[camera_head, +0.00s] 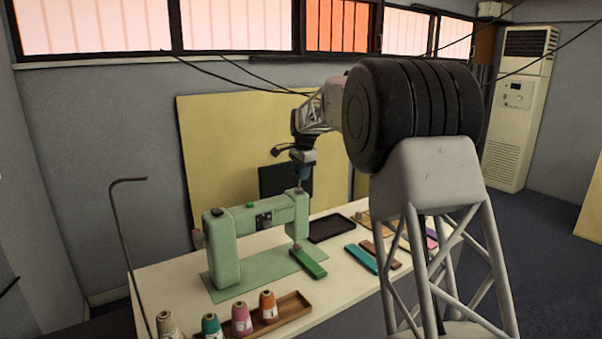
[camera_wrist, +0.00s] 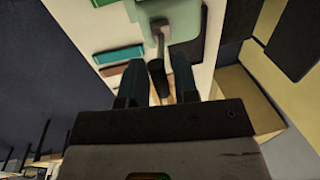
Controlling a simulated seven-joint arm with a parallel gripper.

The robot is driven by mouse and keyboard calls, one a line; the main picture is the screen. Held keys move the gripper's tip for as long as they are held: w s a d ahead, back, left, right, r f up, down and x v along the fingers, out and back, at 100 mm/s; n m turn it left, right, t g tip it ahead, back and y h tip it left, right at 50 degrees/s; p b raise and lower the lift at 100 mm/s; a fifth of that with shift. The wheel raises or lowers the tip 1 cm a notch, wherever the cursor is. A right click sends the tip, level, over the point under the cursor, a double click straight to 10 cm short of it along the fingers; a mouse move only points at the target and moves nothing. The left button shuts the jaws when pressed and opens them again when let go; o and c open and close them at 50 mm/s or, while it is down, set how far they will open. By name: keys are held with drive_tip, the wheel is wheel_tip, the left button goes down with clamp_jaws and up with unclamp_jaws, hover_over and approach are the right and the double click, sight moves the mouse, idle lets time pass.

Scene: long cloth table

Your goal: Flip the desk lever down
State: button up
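The pale green sewing machine (camera_head: 230,235) stands on the white table (camera_head: 165,280) in the head view. My gripper (camera_head: 302,184) is above the right end of its arm. In the wrist view a dark lever handle (camera_wrist: 157,76) on a light stem (camera_wrist: 160,42) lies between the two fingers of my gripper (camera_wrist: 159,82). The fingers are apart, with a gap visible on each side of the handle. I cannot make out the lever in the head view. Whether the handle is level with the fingertips or beyond them is unclear.
A green bar (camera_head: 309,262), a teal bar (camera_head: 361,258) and a black tray (camera_head: 331,228) lie to the right of the machine. A wooden tray (camera_head: 293,308) and several thread spools (camera_head: 241,320) stand at the front. A thin hooked rod (camera_head: 120,230) rises at the left.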

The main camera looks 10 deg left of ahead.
clamp_jaws()
drive_tip(key=shift+s+d, duration=0.15)
drive_tip(key=shift+d, duration=0.05)
drive_tip(key=s+d+f+t+y, duration=0.4)
drive_tip(key=f+t+y, duration=0.2)
drive_tip(key=t+y, duration=0.3)
drive_tip(key=shift+t+y, duration=0.3)
idle(2.4)
drive_tip(key=shift+f+t+y, duration=0.15)
drive_tip(key=shift+t+y, duration=0.15)
idle(0.3)
drive_tip(key=shift+o, duration=1.2)
unclamp_jaws()
